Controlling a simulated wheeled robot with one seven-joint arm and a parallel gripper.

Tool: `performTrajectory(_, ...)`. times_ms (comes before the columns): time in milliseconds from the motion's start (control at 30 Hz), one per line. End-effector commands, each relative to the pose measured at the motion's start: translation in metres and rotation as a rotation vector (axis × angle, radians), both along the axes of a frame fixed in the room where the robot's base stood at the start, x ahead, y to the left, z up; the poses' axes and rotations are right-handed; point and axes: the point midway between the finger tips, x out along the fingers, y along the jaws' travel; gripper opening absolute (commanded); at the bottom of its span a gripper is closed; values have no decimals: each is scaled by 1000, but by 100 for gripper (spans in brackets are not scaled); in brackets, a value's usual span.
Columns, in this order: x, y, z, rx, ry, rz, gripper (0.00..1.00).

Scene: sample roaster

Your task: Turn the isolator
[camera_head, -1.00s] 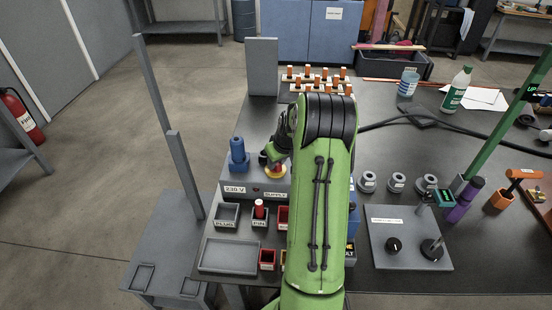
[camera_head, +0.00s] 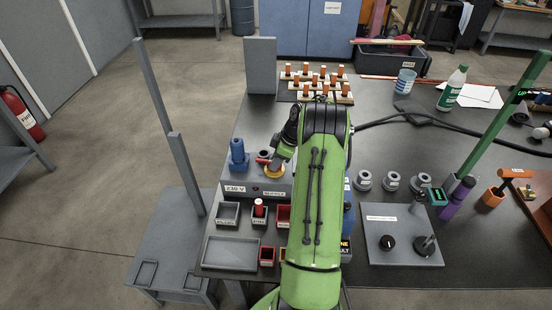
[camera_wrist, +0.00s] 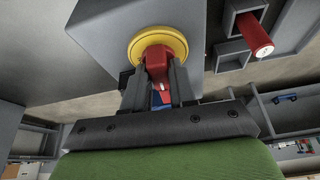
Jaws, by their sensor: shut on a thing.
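The isolator is a yellow round disc (camera_wrist: 158,46) with a red handle (camera_wrist: 156,62) in its middle, in the wrist view. It is mounted on the grey supply box. In the head view its yellow disc (camera_head: 276,171) shows at the right of the "230 V" label, partly covered by my gripper. My gripper (camera_wrist: 158,75) is shut on the red handle, one dark finger on each side. In the head view my gripper (camera_head: 270,163) is at the isolator; the finger contact is too small to make out there.
A blue plug-like part (camera_head: 238,155) stands left of the isolator on the box. Small bins, one with a red cylinder (camera_head: 258,207), sit in front. A grey upright panel (camera_head: 261,66) and racks of orange-topped parts (camera_head: 318,78) stand behind. My arm hides the table's middle.

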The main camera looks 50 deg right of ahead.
Motion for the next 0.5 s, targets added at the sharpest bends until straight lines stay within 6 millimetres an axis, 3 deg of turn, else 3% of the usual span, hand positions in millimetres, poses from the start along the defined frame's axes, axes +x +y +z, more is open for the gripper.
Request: performTrajectory(500,0,-1,-1,0,1,95,0)
